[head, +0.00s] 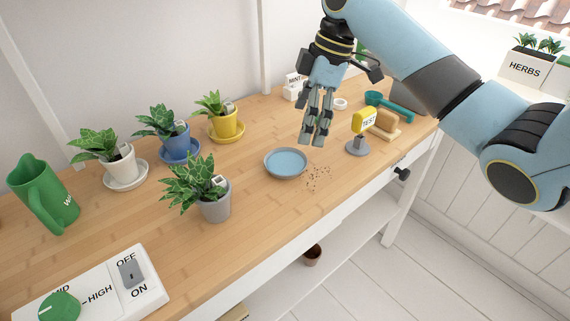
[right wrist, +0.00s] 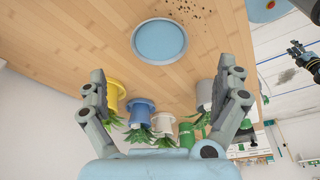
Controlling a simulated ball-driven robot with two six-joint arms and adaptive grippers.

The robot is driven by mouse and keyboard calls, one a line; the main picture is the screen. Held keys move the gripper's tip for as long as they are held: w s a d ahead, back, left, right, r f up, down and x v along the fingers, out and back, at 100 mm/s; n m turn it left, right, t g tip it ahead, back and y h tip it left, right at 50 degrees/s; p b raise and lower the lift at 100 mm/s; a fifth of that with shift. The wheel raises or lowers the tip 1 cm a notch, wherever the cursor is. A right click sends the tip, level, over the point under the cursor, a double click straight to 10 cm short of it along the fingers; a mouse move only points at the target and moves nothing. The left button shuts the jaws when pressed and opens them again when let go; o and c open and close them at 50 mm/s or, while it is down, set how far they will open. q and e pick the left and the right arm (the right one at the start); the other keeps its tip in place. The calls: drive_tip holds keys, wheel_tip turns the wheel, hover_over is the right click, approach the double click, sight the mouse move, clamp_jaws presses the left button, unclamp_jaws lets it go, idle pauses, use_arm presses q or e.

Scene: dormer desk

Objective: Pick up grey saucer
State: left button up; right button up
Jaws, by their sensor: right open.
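The grey saucer (head: 286,163) lies on the wooden desk near its front edge, with a grey rim and a flat light blue surface inside that looks like water. It shows whole in the right wrist view (right wrist: 159,42). My right gripper (head: 313,142) is open and empty, pointing down above the desk, just behind and right of the saucer in the head view. In the right wrist view its fingers (right wrist: 163,72) are spread wide, with the saucer beyond their tips. A dark jointed part at the right wrist view's right edge may be my left gripper (right wrist: 300,52); its jaws are unclear.
A plant in a grey pot (head: 215,207) stands left of the saucer. White, blue and yellow pots (head: 226,125) stand on saucers behind. A green watering can (head: 43,192) stands far left.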

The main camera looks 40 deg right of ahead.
approach(286, 165)
wheel_tip(286, 165, down, 2)
drive_tip(key=shift+f+b, duration=0.1)
drive_tip(key=shift+b, duration=0.2)
drive_tip(key=x, duration=0.5)
drive_tip(key=shift+w+a+f+b, duration=0.15)
drive_tip(key=shift+w+a+b, duration=0.1)
drive_tip(key=shift+b, duration=0.15)
drive_tip(key=c, duration=1.1)
drive_tip(key=shift+o, duration=0.2)
